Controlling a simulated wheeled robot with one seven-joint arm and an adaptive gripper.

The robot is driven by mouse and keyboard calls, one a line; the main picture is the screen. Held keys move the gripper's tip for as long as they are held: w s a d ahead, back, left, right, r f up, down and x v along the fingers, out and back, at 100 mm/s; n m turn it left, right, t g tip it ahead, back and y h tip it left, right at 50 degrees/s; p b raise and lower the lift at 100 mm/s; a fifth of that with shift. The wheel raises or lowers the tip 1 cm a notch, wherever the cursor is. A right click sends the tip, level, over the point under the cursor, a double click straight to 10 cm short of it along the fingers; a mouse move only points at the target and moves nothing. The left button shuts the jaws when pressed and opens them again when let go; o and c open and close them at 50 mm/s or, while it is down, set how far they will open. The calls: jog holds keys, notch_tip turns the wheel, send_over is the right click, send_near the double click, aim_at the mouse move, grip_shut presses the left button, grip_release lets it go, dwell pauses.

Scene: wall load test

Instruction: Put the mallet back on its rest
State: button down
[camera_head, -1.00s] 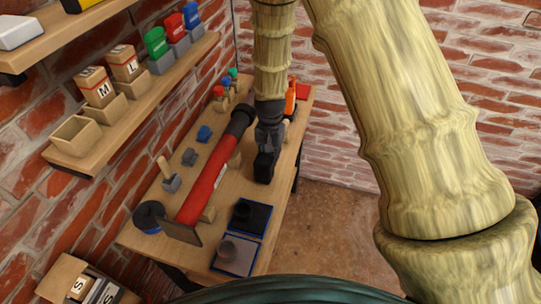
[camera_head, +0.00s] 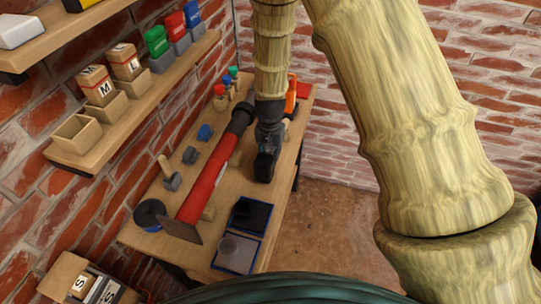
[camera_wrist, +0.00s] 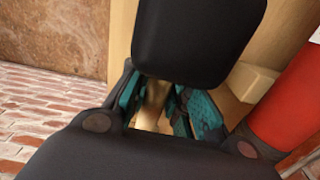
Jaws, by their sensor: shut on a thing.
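My gripper (camera_head: 266,148) is low over the right side of the wooden workbench, beside the long red tool. In the wrist view its teal-lined fingers (camera_wrist: 172,108) are closed around a tan, wood-coloured piece (camera_wrist: 152,103), which looks like the mallet's handle. A black block (camera_wrist: 197,38) just beyond the fingers looks like the mallet's head. In the head view a dark block hangs at the gripper's lower end, and I cannot separate it clearly from the fingers. I cannot tell which fixture is the mallet's rest, or whether the mallet touches the bench.
The red tool (camera_head: 206,188) lies along the bench (camera_head: 150,240) on wooden supports. Blue-edged trays (camera_head: 237,253) sit at the near end, small knobs (camera_head: 189,155) along the wall side, an orange tool (camera_head: 291,95) at the far end. Shelves (camera_head: 130,115) line the left wall.

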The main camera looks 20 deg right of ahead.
jog(key=shift+f, duration=0.15)
jog(key=c, duration=0.6)
grip_release()
jog(key=shift+r+p, duration=2.8)
jog(key=shift+r, duration=1.25)
jog(key=shift+s+d+f, duration=0.1)
